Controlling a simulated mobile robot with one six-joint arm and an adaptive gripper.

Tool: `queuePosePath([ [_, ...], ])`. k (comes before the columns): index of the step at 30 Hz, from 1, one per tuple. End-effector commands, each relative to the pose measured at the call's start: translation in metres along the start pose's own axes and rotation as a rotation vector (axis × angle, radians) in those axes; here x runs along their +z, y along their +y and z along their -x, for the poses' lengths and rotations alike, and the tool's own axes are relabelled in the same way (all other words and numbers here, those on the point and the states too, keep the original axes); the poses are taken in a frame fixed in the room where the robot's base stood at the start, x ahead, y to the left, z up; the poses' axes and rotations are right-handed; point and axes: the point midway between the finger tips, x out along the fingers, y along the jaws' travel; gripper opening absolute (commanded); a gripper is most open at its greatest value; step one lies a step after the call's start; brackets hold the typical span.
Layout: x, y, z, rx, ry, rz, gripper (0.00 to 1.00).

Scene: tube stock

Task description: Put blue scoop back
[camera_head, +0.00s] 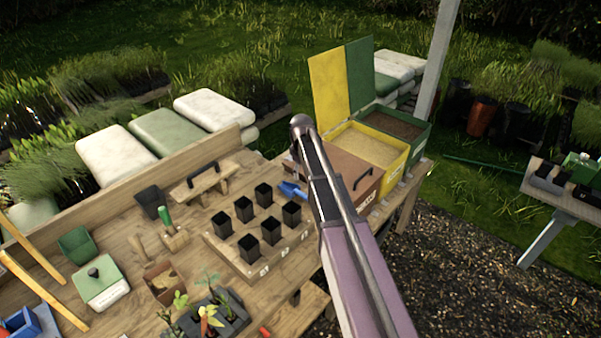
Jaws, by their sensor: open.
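The blue scoop (291,190) shows as a small blue shape just left of my arm, between the black pots and the brown-lidded bin. My arm crosses in front of the space beside it, so part of the scoop may be hidden. I cannot tell what it rests on. My gripper does not show; only arm links are in view, running from the bottom right up to a dark rounded joint above the scoop.
The brown bin (341,154) is closed. The yellow bin (392,175) and green bin (418,143) stand open, lids upright. Several black pots (249,248) stand on a wooden tray (222,254). A green-handled tool (165,217), a green-lidded box (101,283) and seedlings (208,313) crowd the bench's left.

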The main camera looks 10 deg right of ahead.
Motion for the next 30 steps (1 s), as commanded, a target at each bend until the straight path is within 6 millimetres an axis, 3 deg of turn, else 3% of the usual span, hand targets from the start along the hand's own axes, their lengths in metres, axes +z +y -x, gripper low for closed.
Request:
queuePosePath([
  [8, -0.0001, -0.0001, 0.0139, 0.0, 0.0, 0.0, 0.61],
  [30, 0.001, -0.0013, 0.0141, 0.0, 0.0, -0.002, 0.61],
])
